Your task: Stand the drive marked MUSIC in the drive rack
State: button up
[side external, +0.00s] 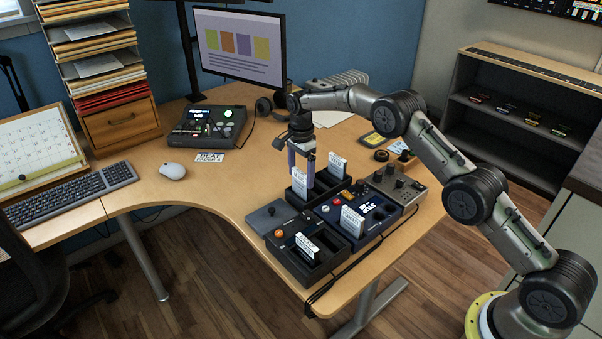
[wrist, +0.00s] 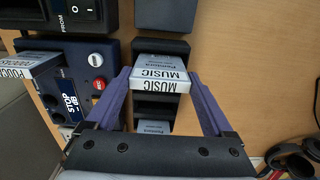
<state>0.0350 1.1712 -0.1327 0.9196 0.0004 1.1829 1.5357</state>
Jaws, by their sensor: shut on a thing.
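My gripper (side external: 301,168) is over the black drive rack (side external: 324,193), its two purple fingers pointing down. In the wrist view my gripper (wrist: 164,90) has a finger on each side of the white drive marked MUSIC (wrist: 160,82) and is shut on it. In the side view this drive (side external: 299,184) stands about upright at the left end of the rack; I cannot tell whether its bottom is seated in the slot. A second white drive (side external: 337,163) stands at the rack's right end. Dark empty slots of the rack (wrist: 153,111) show between the two drives.
A blue pedal (side external: 381,212) with a white drive (side external: 352,221) in front of the rack, a dark unit (side external: 284,238) with another drive (side external: 307,246), and a grey box (side external: 270,215) crowd the rack. Headphones (side external: 270,107) lie behind. The desk left of the rack is clear.

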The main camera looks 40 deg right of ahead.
jog(key=shift+f, duration=0.7)
jog(key=o, duration=1.2)
jog(key=shift+r, duration=3.05)
jog(key=shift+r, duration=2.45)
